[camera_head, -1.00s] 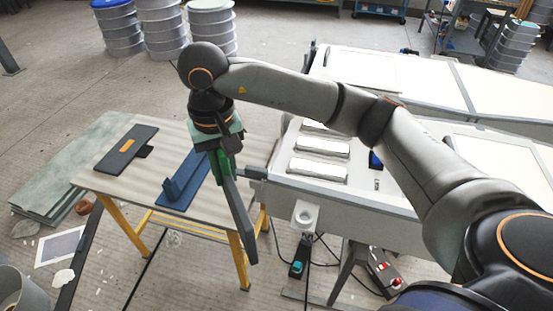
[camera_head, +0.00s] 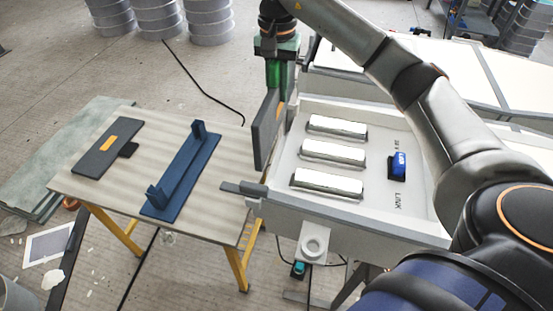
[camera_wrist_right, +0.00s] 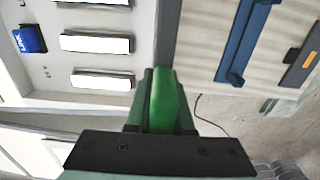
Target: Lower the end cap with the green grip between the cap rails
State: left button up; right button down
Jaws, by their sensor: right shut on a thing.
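My right gripper (camera_head: 275,62) is shut on the green grip (camera_head: 274,78) of the end cap. The end cap is a dark grey plate (camera_head: 266,135), held upright at the left end of the white mould (camera_head: 330,222). A dark cap rail (camera_head: 243,188) juts out at the mould's near left corner. The far rail is mostly hidden behind the gripper and cap. I cannot tell whether the cap's lower edge is between the rails. In the right wrist view, the green grip (camera_wrist_right: 165,100) is between the fingers, with the plate (camera_wrist_right: 168,30) beyond. My left gripper is not in view.
A table (camera_head: 90,185) at left holds a blue stand (camera_head: 183,175) and another dark plate (camera_head: 100,155) with an orange grip. White raised blocks (camera_head: 332,152) and a blue block (camera_head: 398,165) are in the mould. Drums stand at the back.

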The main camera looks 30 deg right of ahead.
aim_at(277, 128)
jog(key=shift+w+f, duration=0.15)
jog(key=shift+f, duration=0.15)
notch_tip(277, 128, down, 10)
jog(key=shift+r, duration=0.25)
jog(key=shift+f, duration=0.1)
jog(key=shift+f, duration=0.55)
jog(key=shift+f+b, duration=0.1)
jog(key=shift+b, duration=0.2)
jog(key=c, duration=0.8)
grip_release()
